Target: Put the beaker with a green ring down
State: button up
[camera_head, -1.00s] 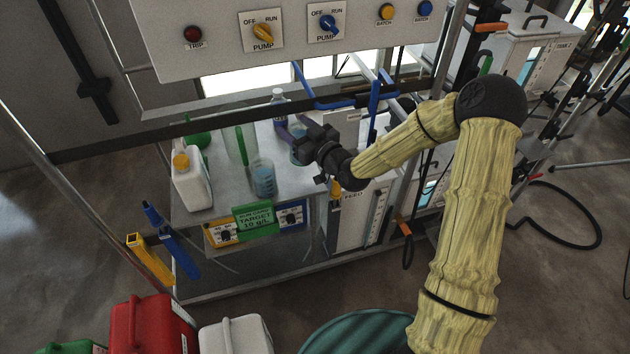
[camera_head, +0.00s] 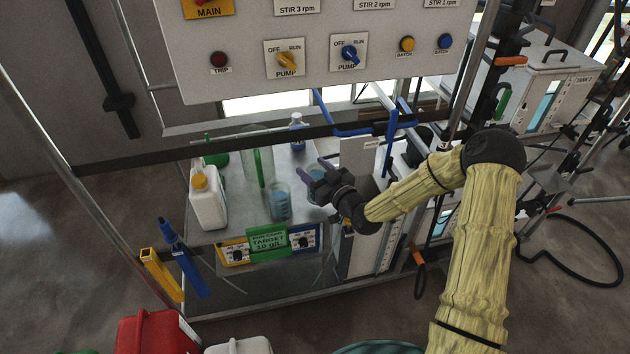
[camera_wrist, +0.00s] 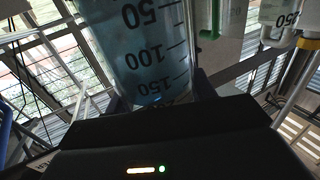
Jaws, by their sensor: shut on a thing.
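My gripper (camera_head: 318,179) is shut on a clear beaker (camera_head: 316,190) with blue liquid, over the right part of the grey bench (camera_head: 235,222). The held beaker fills the top middle of the wrist view (camera_wrist: 150,50), where black marks 50, 100 and 150 show. I see no green ring on its visible part; the jaws hide some of it. I cannot tell whether its base touches the bench. A second beaker (camera_head: 280,204) with blue liquid stands on the bench just left of my gripper.
A white jug (camera_head: 208,205) with a yellow cap, a tall clear cylinder (camera_head: 259,168) and a small bottle (camera_head: 297,132) stand on the bench. The green target sign (camera_head: 268,242) is at its front edge. Blue pipes (camera_head: 352,131) run behind my gripper.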

jog(key=f, duration=0.3)
jog(key=shift+w+f, duration=0.2)
jog(key=shift+f, duration=0.15)
jog(key=shift+d+f, duration=0.2)
jog(key=shift+f, duration=0.05)
jog(key=shift+s+a, duration=0.2)
jog(key=shift+s+a+f, duration=0.1)
jog(key=shift+a, duration=0.15)
jog(key=o, duration=1.1)
jog(key=shift+d, duration=0.15)
jog(key=shift+o, duration=0.2)
jog(key=shift+d, duration=0.1)
jog(key=shift+d+r, duration=0.1)
jog(key=shift+r, duration=0.1)
jog(key=b+v, duration=0.2)
jog(key=v, duration=0.9)
jog(key=shift+s+d, duration=0.3)
